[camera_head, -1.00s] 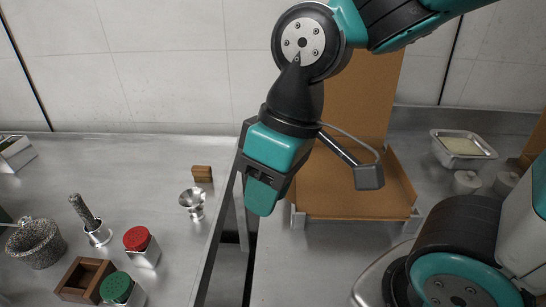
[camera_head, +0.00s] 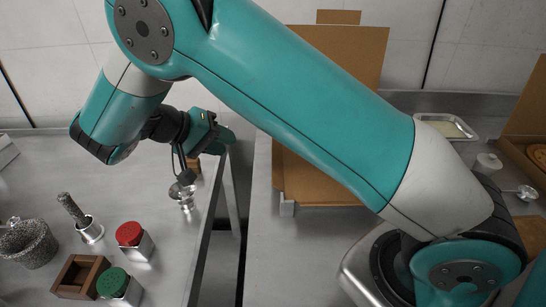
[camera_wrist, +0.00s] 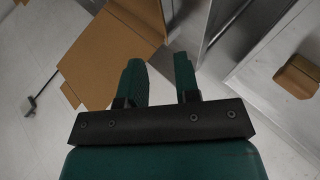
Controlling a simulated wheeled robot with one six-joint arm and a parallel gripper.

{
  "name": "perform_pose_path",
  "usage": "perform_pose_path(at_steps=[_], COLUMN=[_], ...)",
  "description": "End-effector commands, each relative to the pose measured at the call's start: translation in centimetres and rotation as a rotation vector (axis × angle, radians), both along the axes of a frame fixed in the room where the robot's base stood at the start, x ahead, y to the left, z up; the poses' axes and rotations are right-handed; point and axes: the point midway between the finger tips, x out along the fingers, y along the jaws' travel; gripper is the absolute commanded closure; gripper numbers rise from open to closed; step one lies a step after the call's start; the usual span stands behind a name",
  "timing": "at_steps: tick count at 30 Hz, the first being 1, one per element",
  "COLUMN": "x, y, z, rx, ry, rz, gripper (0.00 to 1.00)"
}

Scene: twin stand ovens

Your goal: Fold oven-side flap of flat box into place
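The flat box is brown cardboard on the right counter, with its tall lid panel (camera_head: 345,50) standing upright and its base (camera_head: 310,185) partly hidden behind my arm. A small tab (camera_head: 338,17) sticks up at the panel's top. The box also shows tilted in the wrist view (camera_wrist: 105,45), with a small flap (camera_wrist: 70,95) at one edge. I cannot tell which flap is the oven-side one. My gripper (camera_head: 222,135) is left of the box, near the gap between the counters. In the wrist view its fingers (camera_wrist: 162,80) are apart with nothing between them.
A brown block (camera_wrist: 298,76) lies near my gripper. A tray (camera_head: 448,126) and another open box (camera_head: 525,135) are right.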

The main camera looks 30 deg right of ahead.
Motion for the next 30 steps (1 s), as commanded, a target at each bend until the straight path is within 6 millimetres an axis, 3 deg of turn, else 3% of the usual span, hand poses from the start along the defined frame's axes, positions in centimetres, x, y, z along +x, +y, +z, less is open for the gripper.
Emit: perform_pose_path(at_steps=[18, 24, 30], x=[-1.0, -1.1, -1.2], y=[-10.6, -12.3, -12.8], z=[-8.0, -9.5, -9.9], rx=[0.001, 0.002, 0.004], ry=[0.005, 0.004, 0.001], rz=[-0.004, -0.002, 0.000], gripper=[0.70, 0.70, 0.70])
